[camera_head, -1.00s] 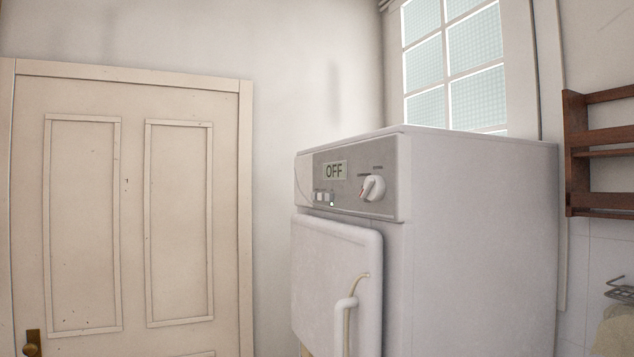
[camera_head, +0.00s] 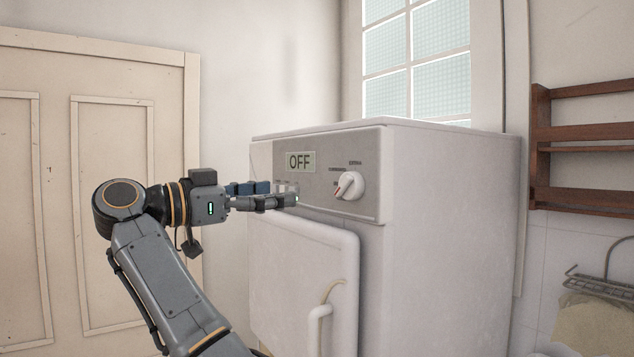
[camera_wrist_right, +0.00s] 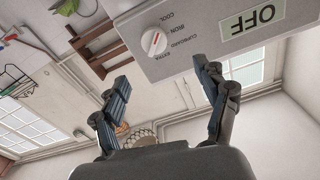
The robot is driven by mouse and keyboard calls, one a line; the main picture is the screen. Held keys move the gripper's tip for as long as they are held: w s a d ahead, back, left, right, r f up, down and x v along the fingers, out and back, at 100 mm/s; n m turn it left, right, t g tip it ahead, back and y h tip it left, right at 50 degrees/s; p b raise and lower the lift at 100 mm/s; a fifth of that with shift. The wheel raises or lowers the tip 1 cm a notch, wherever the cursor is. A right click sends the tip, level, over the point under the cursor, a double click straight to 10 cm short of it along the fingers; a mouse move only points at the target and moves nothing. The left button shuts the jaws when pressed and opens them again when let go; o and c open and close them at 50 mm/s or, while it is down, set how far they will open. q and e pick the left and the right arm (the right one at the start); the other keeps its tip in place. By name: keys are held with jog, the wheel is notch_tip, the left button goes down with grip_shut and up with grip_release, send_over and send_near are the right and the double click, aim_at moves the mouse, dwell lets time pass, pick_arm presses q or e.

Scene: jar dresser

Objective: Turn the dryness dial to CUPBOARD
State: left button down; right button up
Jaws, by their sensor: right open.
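The dryness dial (camera_head: 350,186) is a round white knob with a red mark on the grey panel of a white dryer (camera_head: 440,240). The right wrist view shows it upside down (camera_wrist_right: 154,41), with the words COOL, IRON, CUPBOARD and EXTRA beside it. I cannot tell exactly which word its mark points at. The display (camera_head: 300,162) reads OFF. My right gripper (camera_head: 280,194) is open and empty, left of the dial and in front of the panel's buttons, which it partly hides. In the wrist view its fingers (camera_wrist_right: 160,72) are spread, apart from the dial. My left gripper is not in view.
The dryer's door (camera_head: 300,265) with a curved handle (camera_head: 320,322) is below the panel. A cream door (camera_head: 115,190) is at the left. A wooden rack (camera_head: 585,133) and a wire holder (camera_head: 600,280) hang on the right wall.

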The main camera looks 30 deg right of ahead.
aim_at(341, 186)
jog(key=shift+y, duration=0.3)
jog(key=d+p, duration=0.1)
jog(key=d, duration=0.3)
jog(key=d+p, duration=0.2)
jog(key=d, duration=0.2)
jog(key=d+r+p, duration=0.1)
jog(key=d, duration=0.3)
jog(key=shift+s+d+p, duration=0.1)
jog(key=shift+d+p, duration=0.15)
jog(key=shift+p, duration=0.1)
jog(key=shift+d+f, duration=0.1)
jog(key=shift+d, duration=0.55)
jog(key=shift+c, duration=0.4)
jog(key=c, duration=1.1)
